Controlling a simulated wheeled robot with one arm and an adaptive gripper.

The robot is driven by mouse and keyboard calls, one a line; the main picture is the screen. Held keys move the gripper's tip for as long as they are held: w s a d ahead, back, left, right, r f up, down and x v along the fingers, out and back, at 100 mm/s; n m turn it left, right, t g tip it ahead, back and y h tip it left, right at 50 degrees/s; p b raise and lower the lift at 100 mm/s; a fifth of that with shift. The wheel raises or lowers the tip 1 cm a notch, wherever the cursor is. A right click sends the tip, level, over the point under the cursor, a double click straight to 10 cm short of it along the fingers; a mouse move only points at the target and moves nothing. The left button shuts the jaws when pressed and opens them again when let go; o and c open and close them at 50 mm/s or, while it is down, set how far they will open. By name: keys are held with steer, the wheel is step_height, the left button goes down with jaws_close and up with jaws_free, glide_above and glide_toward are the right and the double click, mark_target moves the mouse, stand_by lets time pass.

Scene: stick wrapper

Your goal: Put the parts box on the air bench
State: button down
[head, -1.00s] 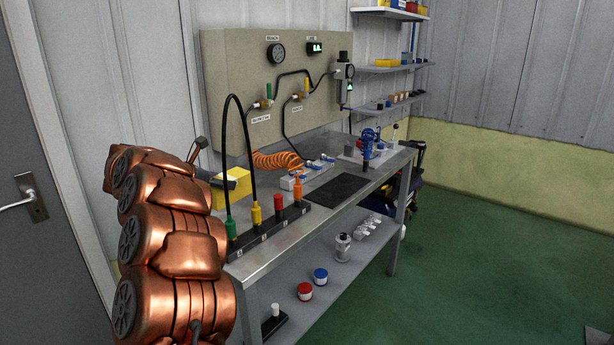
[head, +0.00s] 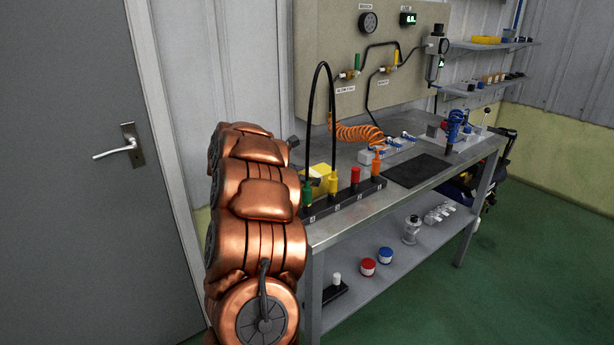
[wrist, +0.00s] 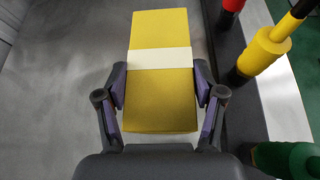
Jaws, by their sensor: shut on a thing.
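The parts box is a yellow box with a pale band (wrist: 160,28). In the wrist view my gripper (wrist: 161,92) is shut on it, one finger on each long side. In the head view the yellow box (head: 322,178) shows at the left end of the air bench (head: 335,232), behind the black rack and partly hidden by my copper arm. The grey metal bench top lies under the box in the wrist view. I cannot tell whether the box touches it.
The black rack (head: 344,201) with green, yellow, red and orange fittings stands close to the box's right. An orange coiled hose (head: 357,133) and a black mat (head: 417,171) lie farther along the bench. A lower shelf (head: 405,255) holds jars. A grey door (head: 85,230) is at the left.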

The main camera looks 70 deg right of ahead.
stand_by(0.3)
steer(key=shift+c, duration=0.6)
jaws_free()
steer(key=shift+f, duration=0.1)
steer(key=b+v, duration=0.2)
steer(key=v, duration=1)
